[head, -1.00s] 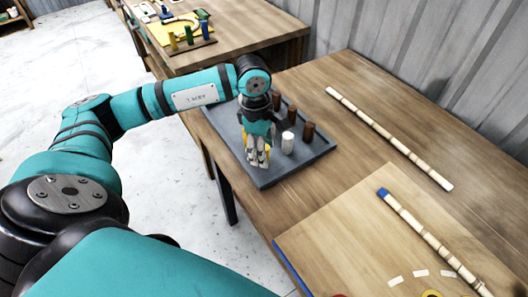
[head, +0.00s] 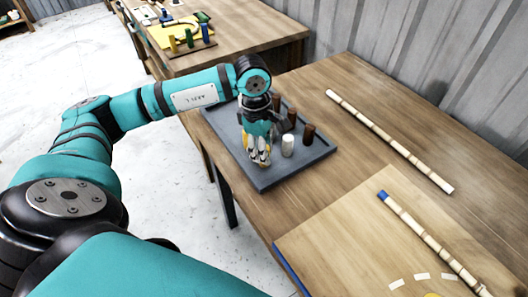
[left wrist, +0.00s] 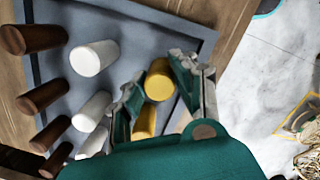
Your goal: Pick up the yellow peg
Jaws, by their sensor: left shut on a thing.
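A yellow peg (left wrist: 159,80) stands between the fingers of my left gripper (left wrist: 155,92) in the left wrist view, and the gripper is shut on it. A second yellow peg (left wrist: 144,122) shows just beside it, partly hidden by a finger. In the head view my left gripper (head: 262,158) points down at the near left part of the grey tray (head: 268,182). It mostly hides the yellow pegs there. I cannot tell whether the held peg is clear of the tray. My right gripper is not in view.
White pegs (head: 288,145) (left wrist: 94,58) and brown pegs (head: 308,133) (left wrist: 43,95) stand in the tray close by. Two rattan poles (head: 385,138) (head: 430,239) lie to the right, one on a pale board (head: 335,240). Bare tabletop separates tray and board.

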